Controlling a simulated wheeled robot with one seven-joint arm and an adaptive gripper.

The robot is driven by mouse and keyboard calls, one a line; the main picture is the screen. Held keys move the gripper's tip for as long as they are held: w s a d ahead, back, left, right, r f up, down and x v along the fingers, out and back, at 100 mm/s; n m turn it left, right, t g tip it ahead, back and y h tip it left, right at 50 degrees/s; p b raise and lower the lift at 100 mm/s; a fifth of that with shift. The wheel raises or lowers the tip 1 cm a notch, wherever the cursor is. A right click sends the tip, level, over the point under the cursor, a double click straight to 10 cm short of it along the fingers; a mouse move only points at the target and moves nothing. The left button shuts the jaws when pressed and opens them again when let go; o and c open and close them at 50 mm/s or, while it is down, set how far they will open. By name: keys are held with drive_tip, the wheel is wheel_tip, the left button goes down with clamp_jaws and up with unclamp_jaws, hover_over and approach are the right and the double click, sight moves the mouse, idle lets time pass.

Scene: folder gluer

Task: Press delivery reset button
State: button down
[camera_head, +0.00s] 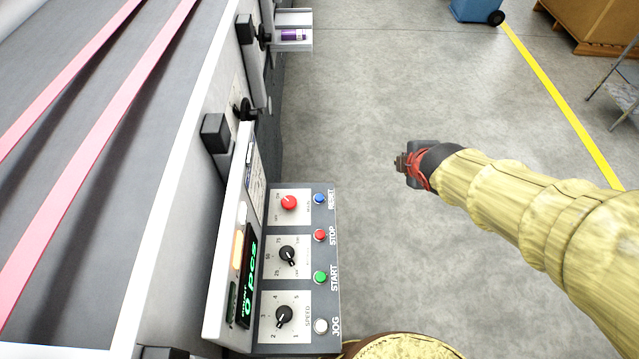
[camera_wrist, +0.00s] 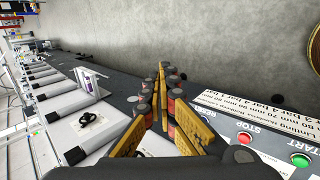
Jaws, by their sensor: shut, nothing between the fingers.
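The blue RESET button (camera_head: 319,199) is the topmost in the column of buttons on the grey control panel (camera_head: 328,300). My gripper (camera_head: 402,163) is shut and empty, to the right of the panel and a little higher in the picture than the button, with a gap between. In the wrist view my gripper's fingers (camera_wrist: 161,80) reach forward, closed together. There, part of the RESET lettering shows beside the right finger, and the blue button itself is hidden.
Below RESET sit the red STOP button (camera_head: 320,235), green START button (camera_head: 320,277) and white JOG button (camera_head: 321,326). Knobs (camera_head: 288,254) and a tilted display (camera_head: 250,275) stand left of them. The folder gluer (camera_head: 170,130) fills the left. Grey floor (camera_head: 400,80) is clear around my gripper.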

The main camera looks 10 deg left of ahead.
drive_tip(key=a+f+n+g+y+p, duration=0.1)
drive_tip(key=a+f+n+y+p, duration=0.1)
drive_tip(key=a+n, duration=0.6)
drive_tip(key=s+a+f+n+g+y+p, duration=0.1)
drive_tip(key=a+f+n+y+p, duration=0.2)
drive_tip(key=a, duration=0.9)
wheel_tip(320, 180, down, 3)
drive_tip(key=n+p, duration=0.1)
drive_tip(key=n, duration=0.4)
drive_tip(key=shift+y, duration=0.3)
drive_tip(key=shift+f, duration=0.1)
drive_tip(key=b, duration=0.6)
hover_over(322, 196)
wheel_tip(322, 196, down, 8)
drive_tip(key=shift+r, duration=0.1)
drive_tip(key=shift+f, duration=0.4)
drive_tip(key=shift+b, duration=0.35)
drive_tip(key=shift+f+b, duration=0.4)
drive_tip(key=shift+b, duration=0.15)
